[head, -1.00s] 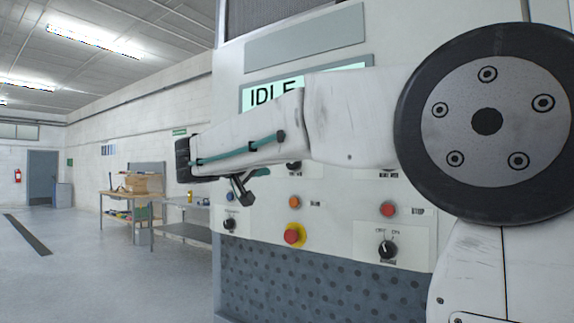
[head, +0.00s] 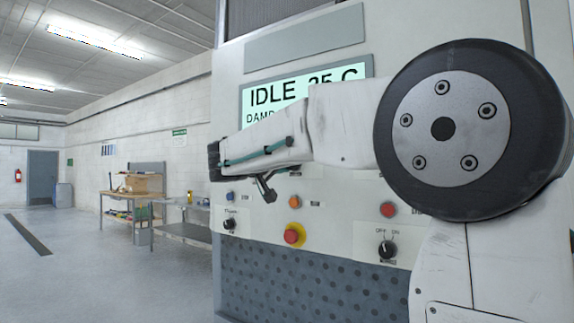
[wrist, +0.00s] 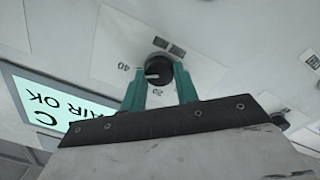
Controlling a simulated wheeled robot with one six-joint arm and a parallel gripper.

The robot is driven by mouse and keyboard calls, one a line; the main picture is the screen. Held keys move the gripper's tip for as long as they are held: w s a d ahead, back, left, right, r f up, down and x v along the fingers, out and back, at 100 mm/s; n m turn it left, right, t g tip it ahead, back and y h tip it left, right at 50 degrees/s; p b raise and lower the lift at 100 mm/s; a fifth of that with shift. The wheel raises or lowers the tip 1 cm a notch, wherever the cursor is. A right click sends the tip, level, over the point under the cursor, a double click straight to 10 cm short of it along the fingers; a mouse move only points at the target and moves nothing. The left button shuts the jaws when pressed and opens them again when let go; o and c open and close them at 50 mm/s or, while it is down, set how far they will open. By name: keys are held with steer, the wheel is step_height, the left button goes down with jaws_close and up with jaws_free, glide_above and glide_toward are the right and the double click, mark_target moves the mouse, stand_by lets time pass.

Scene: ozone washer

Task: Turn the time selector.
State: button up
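In the wrist view, a dark round selector knob (wrist: 158,70) with a pale pointer sits on a white panel plate marked 20 and 40. I take it for the time selector; its name cannot be read. The pointer faces the left side of the picture, between the two marks. My gripper (wrist: 160,82) has its two teal fingers apart, one on each side of the knob's lower part in the picture. Whether they touch it I cannot tell. In the head view my arm hides this knob and the fingertips.
The washer's screen (head: 290,100) reads IDLE and 25 C, partly covered by my arm. Below are a red emergency button (head: 294,235), an OFF/ON knob (head: 387,250), another red button (head: 388,209) and an orange button (head: 295,202). A workbench (head: 135,192) stands far left; floor there is clear.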

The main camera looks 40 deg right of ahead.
steer(key=shift+n, duration=0.4)
steer(key=shift+f+n, duration=0.15)
steer(key=shift+n, duration=7.35)
steer(key=o, duration=1)
